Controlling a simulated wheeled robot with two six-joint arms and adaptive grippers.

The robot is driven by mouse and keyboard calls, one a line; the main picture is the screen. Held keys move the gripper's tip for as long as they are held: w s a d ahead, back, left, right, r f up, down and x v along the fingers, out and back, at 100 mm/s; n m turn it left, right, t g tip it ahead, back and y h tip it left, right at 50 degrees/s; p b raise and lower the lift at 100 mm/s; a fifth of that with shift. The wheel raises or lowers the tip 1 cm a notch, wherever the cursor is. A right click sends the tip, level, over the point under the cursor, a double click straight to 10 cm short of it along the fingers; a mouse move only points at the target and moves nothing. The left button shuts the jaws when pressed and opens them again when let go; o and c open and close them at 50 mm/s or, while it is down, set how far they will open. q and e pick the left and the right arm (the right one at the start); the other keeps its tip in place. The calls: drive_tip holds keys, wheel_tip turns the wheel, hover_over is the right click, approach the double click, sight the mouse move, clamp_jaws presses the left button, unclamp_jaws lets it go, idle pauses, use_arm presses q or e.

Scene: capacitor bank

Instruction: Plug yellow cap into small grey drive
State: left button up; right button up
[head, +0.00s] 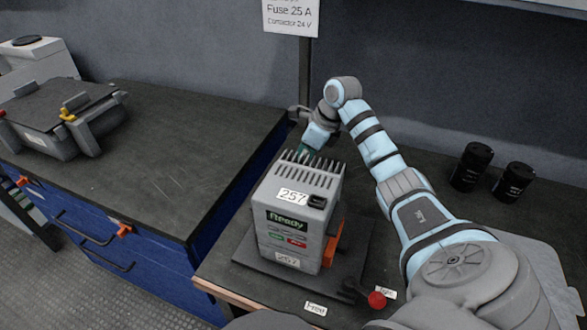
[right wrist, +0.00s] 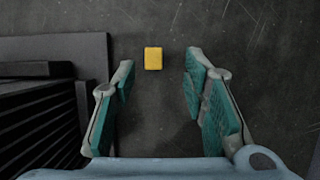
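The yellow cap (right wrist: 153,58) lies on the dark bench top in the right wrist view, in line with the gap between my fingertips. I cannot make it out in the head view. My right gripper (right wrist: 160,63) is open and empty, with teal-padded fingers on either side of the gap. In the head view my right gripper (head: 304,152) is low behind the small grey drive (head: 301,205), which partly hides it. My left gripper is not in view.
The drive stands on a dark base plate (head: 250,247); its dark fins also show at the left of the right wrist view. A red-knobbed lever (head: 376,299) is in front. Two black cylinders (head: 472,165) stand at right. A blue cabinet (head: 160,240) is at left.

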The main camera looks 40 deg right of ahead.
drive_tip(key=shift+a+f, duration=0.1)
drive_tip(key=shift+f, duration=0.2)
drive_tip(key=x, duration=0.1)
drive_tip(key=b+x, duration=0.1)
drive_tip(key=x, duration=0.2)
drive_tip(key=shift+s+a+b, duration=0.2)
drive_tip(key=shift+s+b, duration=0.15)
drive_tip(key=shift+b, duration=0.05)
drive_tip(key=shift+w+f, duration=0.15)
drive_tip(key=shift+f, duration=0.15)
drive_tip(key=c, duration=0.9)
